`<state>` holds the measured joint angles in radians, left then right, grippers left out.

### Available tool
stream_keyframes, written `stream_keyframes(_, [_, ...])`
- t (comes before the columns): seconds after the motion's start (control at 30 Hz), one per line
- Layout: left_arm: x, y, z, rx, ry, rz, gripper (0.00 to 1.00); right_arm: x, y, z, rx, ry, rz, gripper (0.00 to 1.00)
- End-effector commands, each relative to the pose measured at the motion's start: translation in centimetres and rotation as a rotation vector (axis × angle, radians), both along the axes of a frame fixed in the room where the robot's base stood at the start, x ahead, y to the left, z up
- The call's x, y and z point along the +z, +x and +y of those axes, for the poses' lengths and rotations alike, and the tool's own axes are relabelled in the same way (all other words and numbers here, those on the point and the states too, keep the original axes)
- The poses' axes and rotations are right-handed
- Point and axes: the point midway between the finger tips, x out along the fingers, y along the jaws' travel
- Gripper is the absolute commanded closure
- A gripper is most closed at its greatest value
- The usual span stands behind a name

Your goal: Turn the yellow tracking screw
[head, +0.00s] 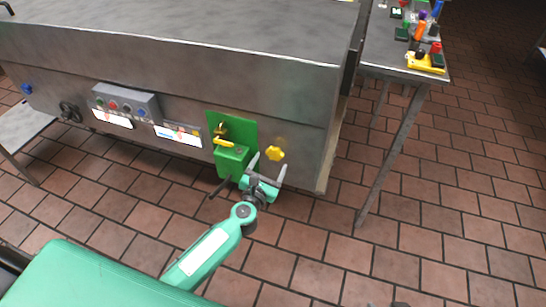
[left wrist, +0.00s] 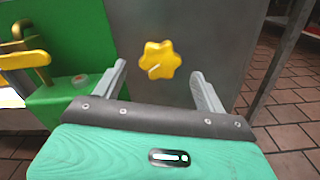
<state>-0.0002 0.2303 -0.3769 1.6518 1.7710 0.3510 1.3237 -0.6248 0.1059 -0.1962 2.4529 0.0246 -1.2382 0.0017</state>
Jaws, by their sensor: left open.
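The yellow tracking screw (head: 276,154) is a star-shaped knob on the grey machine's side panel, right of a green box. In the left wrist view the screw (left wrist: 160,60) sits ahead, between and beyond my two fingertips, with a pale mark on its face. My left gripper (head: 267,163) is open and empty, just in front of and slightly below and left of the screw in the head view. Its fingers (left wrist: 157,70) stand apart on either side of the knob and do not visibly touch it. My right gripper is not in view.
A green box (head: 232,162) with a yellow handle on a green plate is close left of my gripper. A control box (head: 125,103) with buttons is further left. A side table (head: 400,68) with coloured items stands right. Tiled floor is open at lower right.

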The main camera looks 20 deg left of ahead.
Motion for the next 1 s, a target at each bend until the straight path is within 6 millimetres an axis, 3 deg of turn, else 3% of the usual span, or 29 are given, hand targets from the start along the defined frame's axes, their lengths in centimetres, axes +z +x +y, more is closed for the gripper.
stream_keyframes(0.1, [0.0,1.8,-0.1,0.0,0.001,-0.001,0.27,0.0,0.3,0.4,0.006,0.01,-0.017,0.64])
stream_keyframes(0.3, [-0.1,3.6,-0.2,0.0,0.001,0.0,0.27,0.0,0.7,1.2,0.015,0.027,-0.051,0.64])
stream_keyframes(0.67, [0.0,4.0,-0.2,0.0,0.0,0.0,0.27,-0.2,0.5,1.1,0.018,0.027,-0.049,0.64])
stream_keyframes(0.7, [0.0,4.0,-0.2,0.0,0.0,0.0,0.29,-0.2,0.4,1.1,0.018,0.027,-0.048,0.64])
stream_keyframes(0.9, [0.0,4.0,-0.2,0.0,0.0,0.0,0.68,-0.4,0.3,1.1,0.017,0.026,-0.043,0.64])
stream_keyframes(1.0, [0.0,4.0,-0.2,-0.001,0.001,0.0,0.72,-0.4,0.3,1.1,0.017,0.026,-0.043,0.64])
